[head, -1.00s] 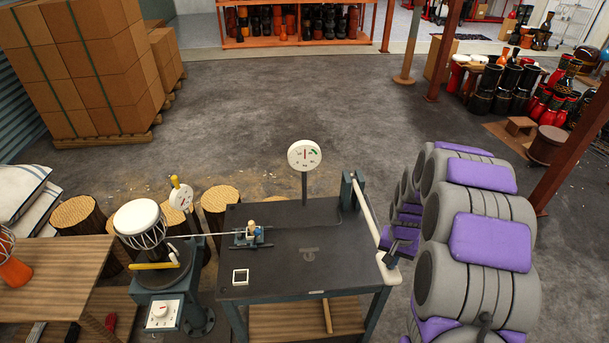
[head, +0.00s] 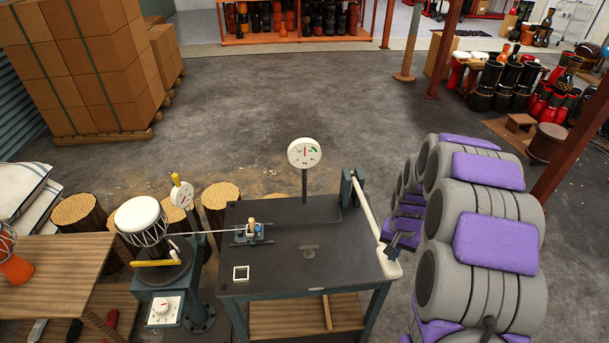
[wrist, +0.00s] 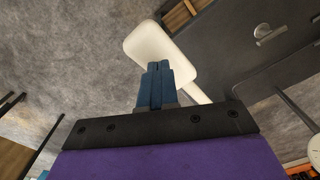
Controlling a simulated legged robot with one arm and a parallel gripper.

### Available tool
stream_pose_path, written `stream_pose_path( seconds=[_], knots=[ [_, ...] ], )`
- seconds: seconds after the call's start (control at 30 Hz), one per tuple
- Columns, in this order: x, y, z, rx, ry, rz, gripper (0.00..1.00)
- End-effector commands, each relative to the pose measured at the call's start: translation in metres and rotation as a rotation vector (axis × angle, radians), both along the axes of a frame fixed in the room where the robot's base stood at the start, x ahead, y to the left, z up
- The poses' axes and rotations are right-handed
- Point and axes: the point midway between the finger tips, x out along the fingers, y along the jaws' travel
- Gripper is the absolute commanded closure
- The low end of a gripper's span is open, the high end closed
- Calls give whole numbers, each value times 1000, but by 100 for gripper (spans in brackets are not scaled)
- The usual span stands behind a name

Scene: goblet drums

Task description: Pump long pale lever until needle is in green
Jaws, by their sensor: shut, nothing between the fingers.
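The long pale lever (head: 367,212) slopes from a dark post at the table's right rear to a wide white paddle end (head: 390,264) at the right edge. The paddle also shows in the wrist view (wrist: 150,42). My gripper (head: 387,249) is at the lever's paddle end. Its blue fingers (wrist: 157,85) are together and overlap the paddle in the wrist view; I cannot tell whether they touch it. The round white gauge (head: 304,153) stands on a pole behind the table. It shows a red upright mark and a green patch at upper right; the needle is too small to read surely.
A white-headed drum (head: 140,220) stands on a pedestal at left. Open floor lies behind the table.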

Motion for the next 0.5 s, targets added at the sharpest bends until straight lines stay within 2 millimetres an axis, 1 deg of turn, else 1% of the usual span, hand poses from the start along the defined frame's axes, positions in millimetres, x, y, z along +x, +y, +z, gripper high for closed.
stream_pose_path(
  seconds=[0.5],
  knots=[
    [4, 0, -55, 1, 3, 0, 100]
  ],
)
